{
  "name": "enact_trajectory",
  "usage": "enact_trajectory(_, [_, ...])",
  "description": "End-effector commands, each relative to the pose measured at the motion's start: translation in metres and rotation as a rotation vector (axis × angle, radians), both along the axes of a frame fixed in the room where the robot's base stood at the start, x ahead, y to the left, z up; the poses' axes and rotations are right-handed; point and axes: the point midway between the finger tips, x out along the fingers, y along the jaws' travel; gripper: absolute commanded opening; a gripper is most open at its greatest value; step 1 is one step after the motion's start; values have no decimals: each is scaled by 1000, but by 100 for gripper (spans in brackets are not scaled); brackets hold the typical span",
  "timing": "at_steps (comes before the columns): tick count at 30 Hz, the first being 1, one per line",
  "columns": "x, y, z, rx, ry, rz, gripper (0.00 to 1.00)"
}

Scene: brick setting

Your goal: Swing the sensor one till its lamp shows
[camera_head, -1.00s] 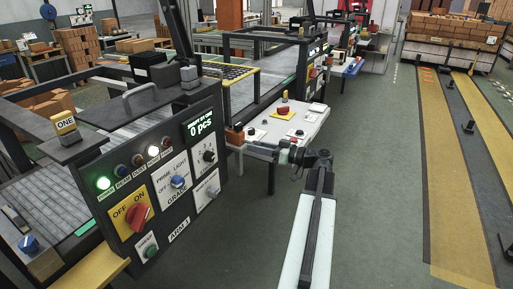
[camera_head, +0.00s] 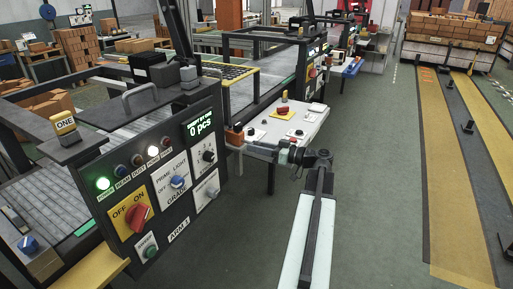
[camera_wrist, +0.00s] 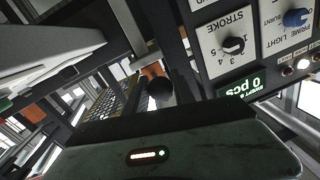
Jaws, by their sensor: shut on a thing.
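A block labelled ONE (camera_head: 65,122) stands on the machine's left top corner. On the front panel the POWER lamp (camera_head: 103,183) glows green. The BEAM lamp (camera_head: 121,170) beside it is dark, and a lamp further right (camera_head: 153,151) glows white. My gripper (camera_head: 246,147) reaches left past the panel's right edge, shut at a small orange-brown piece (camera_head: 234,135) with a dark top. In the wrist view a dark round part (camera_wrist: 160,88) shows just beyond my gripper's body, with orange (camera_wrist: 152,70) behind it. The jaws' contact is mostly hidden.
The panel carries a red OFF/ON switch (camera_head: 137,217), a blue knob (camera_head: 177,182) and a display (camera_head: 198,125) reading 0 pcs. A white control table (camera_head: 300,128) stands behind my gripper. The floor at right is open, with yellow lanes (camera_head: 440,150) and small posts.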

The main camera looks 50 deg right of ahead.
Motion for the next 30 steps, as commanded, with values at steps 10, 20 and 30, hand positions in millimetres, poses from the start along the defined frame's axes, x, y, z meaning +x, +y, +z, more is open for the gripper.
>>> enact_trajectory(10, [0, 1, 0, -1, 1, 2, 0])
enact_trajectory(20, [1, -5, -1, -1, 2, 64, 0])
enact_trajectory(30, [1, -4, 0, 0, 1, 62, 52])
